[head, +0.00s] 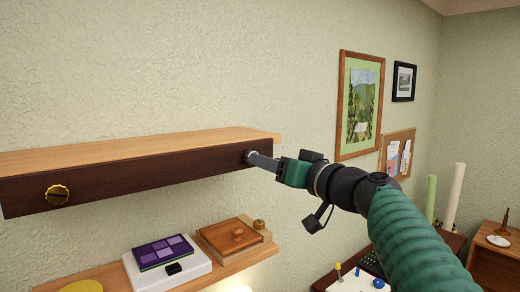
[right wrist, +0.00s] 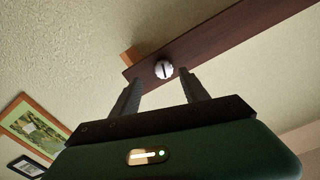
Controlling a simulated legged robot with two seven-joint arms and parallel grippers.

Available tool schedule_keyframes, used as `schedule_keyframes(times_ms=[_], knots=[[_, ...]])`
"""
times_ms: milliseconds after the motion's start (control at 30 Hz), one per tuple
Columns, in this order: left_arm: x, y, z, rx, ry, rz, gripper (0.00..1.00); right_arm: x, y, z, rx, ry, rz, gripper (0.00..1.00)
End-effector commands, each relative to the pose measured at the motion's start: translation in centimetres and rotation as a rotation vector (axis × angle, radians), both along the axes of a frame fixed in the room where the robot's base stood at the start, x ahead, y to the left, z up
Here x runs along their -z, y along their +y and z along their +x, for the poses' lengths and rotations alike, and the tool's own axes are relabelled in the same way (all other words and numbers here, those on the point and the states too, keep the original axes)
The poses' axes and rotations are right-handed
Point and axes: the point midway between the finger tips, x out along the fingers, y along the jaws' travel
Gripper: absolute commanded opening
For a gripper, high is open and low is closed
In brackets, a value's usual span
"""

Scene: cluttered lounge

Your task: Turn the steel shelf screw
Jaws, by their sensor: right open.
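The steel shelf screw (head: 249,156) sits at the right end of the dark front board of the upper shelf (head: 150,170). In the right wrist view the screw (right wrist: 163,70) is a pale round head with a dark slot. My right gripper (head: 258,159) reaches in from the right with its fingertips at the screw. In the right wrist view the gripper (right wrist: 159,78) is open, with one finger to each side of the screw head. I cannot tell whether the fingers touch it. My left gripper is not in view.
A brass knurled screw (head: 57,195) is on the same board further left.

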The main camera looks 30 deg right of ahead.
Motion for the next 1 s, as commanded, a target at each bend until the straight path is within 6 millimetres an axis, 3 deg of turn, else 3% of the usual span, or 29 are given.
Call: schedule_keyframes(times_ms=[33,200,533,933,1000], knots=[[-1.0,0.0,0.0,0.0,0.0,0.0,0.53,-0.5,0.2,1.1,-0.002,0.001,0.003,0.53],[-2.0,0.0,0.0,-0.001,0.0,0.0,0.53,-0.2,0.1,3.7,0.0,0.0,0.002,0.53],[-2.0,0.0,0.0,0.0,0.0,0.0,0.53,0.1,0.1,4.4,0.001,0.0,0.002,0.53],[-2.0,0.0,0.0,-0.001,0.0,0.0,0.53,0.1,0.1,4.4,0.002,0.0,0.002,0.02],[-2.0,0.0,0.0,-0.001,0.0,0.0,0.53,0.1,0.1,4.4,0.001,0.0,0.002,0.0]])
